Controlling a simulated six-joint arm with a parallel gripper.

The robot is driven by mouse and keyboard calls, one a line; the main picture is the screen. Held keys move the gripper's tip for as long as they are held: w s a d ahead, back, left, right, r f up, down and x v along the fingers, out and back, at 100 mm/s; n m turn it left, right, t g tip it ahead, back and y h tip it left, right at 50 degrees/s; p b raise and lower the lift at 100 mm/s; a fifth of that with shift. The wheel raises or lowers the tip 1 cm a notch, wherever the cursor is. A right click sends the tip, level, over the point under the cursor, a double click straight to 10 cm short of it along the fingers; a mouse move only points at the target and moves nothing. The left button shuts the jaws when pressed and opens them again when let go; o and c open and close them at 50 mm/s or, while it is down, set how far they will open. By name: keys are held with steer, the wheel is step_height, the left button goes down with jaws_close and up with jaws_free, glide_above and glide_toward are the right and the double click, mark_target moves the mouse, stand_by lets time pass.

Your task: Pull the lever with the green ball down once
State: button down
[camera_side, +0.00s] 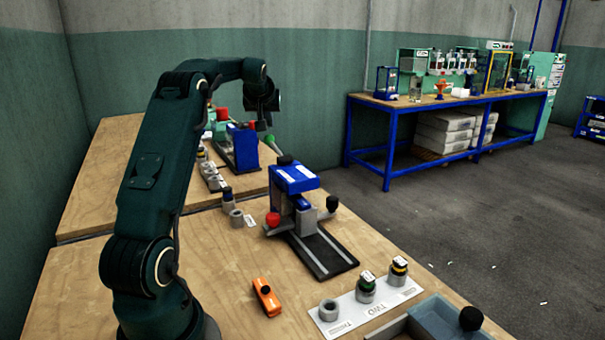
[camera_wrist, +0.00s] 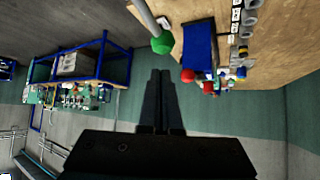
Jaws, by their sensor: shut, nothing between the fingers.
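The green ball (camera_side: 271,140) sits at the end of a pale lever on the blue press (camera_side: 243,150) at the back of the table. In the wrist view the green ball (camera_wrist: 162,44) and its rod show just beyond my fingertips, beside the blue press (camera_wrist: 199,48). My gripper (camera_side: 263,122) is above the green ball in the side view, fingers pointing down. In the wrist view my gripper (camera_wrist: 160,73) is shut with nothing between its fingers. I cannot tell whether the fingertips touch the ball.
A red ball (camera_side: 222,114) is beside the back press. A second blue press (camera_side: 294,178) stands nearer, with a red ball (camera_side: 272,219) and dark balls. An orange object (camera_side: 266,297), a white plate (camera_side: 345,318) and a grey-blue tray (camera_side: 437,312) are in front. A blue-framed bench (camera_side: 440,100) stands beyond.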

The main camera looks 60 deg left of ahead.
mark_target(268, 143)
steer(key=shift+f, duration=0.35)
steer(key=shift+f, duration=3.6)
steer(key=shift+s, duration=0.1)
